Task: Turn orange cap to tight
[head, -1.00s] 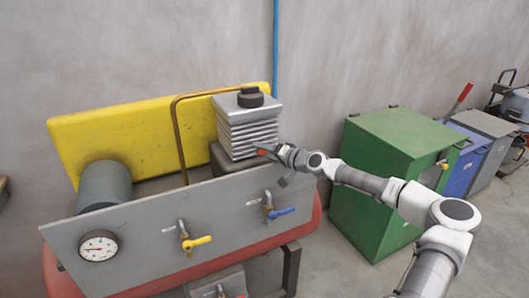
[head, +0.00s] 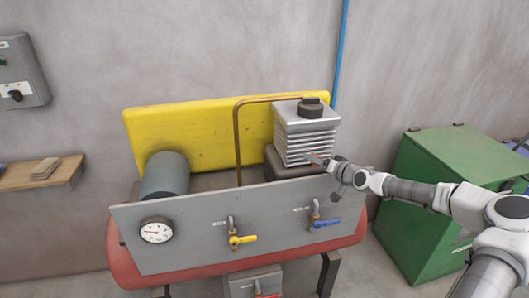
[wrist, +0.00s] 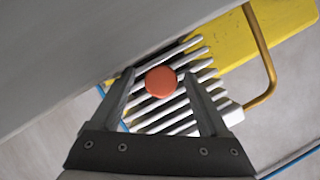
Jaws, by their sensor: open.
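The orange cap (wrist: 160,82) shows as a round face in the wrist view, in front of the pale fins. My gripper (wrist: 159,75) is open, with one finger on each side of the cap and a visible gap to both. I cannot tell whether the cap lies between the fingertips or a little beyond them. In the head view a small reddish-orange patch, likely the cap (head: 316,158), shows at the tip of my gripper (head: 328,163), low in front of the finned block. The cap's mount is hidden.
The finned block (head: 305,140) has a black knob (head: 310,107) on top. A grey panel (head: 185,232) carries a gauge (head: 156,231), a yellow-handled valve (head: 240,240) and a blue-handled valve (head: 325,223). A copper pipe (head: 238,145) rises left of the block. A green cabinet (head: 440,165) stands right.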

